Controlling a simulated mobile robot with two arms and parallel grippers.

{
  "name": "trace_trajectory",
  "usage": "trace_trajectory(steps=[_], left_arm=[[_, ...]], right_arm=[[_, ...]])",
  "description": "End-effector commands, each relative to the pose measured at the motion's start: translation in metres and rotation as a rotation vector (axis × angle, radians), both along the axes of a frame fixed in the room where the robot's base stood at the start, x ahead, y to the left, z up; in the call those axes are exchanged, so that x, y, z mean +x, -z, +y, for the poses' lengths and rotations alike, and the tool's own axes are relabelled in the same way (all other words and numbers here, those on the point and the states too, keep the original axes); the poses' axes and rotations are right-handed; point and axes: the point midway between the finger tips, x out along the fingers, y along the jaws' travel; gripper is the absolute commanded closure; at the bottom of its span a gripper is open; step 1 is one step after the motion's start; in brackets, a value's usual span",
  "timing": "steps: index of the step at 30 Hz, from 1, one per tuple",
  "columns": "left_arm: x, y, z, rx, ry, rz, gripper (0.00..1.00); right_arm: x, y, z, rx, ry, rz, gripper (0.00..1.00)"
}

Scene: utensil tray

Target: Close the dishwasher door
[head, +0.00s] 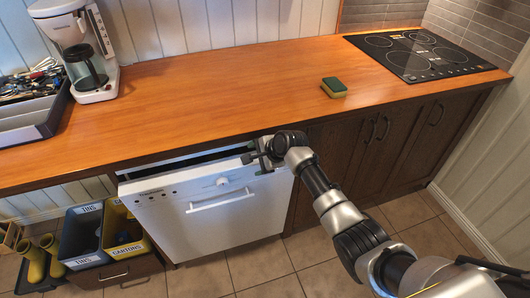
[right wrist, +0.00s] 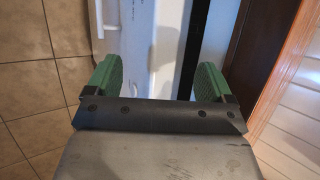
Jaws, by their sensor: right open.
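The white dishwasher door (head: 208,212) stands nearly upright under the counter, tipped slightly outward, with a dark gap (head: 185,160) along its top edge. Its handle bar and a round knob are on the front. My right gripper (head: 256,158) is at the door's top right corner. In the right wrist view, my right gripper (right wrist: 157,80) has its green fingers spread apart, with the white door (right wrist: 155,35) beyond and between them. I cannot tell whether a finger touches the door. My left gripper is not in view.
The wooden counter (head: 225,80) overhangs just above the door. A sponge (head: 334,87), a cooktop (head: 420,53), a coffee maker (head: 84,55) and a utensil tray (head: 30,118) are on it. Recycling bins (head: 85,235) stand left of the dishwasher. The tiled floor in front is clear.

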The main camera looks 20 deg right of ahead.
Motion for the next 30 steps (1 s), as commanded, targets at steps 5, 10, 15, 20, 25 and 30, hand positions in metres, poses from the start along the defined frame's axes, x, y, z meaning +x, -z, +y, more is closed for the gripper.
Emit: trace_trajectory(steps=[5, 10, 15, 20, 25, 30], left_arm=[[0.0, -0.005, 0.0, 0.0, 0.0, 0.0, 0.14], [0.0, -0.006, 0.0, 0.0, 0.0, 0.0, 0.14], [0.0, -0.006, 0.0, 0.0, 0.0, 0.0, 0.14], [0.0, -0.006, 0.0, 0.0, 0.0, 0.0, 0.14], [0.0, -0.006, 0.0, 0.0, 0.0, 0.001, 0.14], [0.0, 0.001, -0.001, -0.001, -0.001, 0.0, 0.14]], right_arm=[[-0.014, -0.019, -0.011, -0.001, 0.0, 0.0, 0.17], [-0.022, -0.03, -0.016, -0.002, 0.0, 0.0, 0.17], [-0.024, -0.032, -0.018, -0.002, -0.001, 0.002, 0.17], [-0.024, -0.032, -0.018, -0.002, -0.001, 0.002, 0.17], [-0.024, -0.032, -0.018, -0.002, -0.001, 0.001, 0.38], [-0.036, -0.016, -0.016, -0.014, 0.019, -0.006, 0.65]])
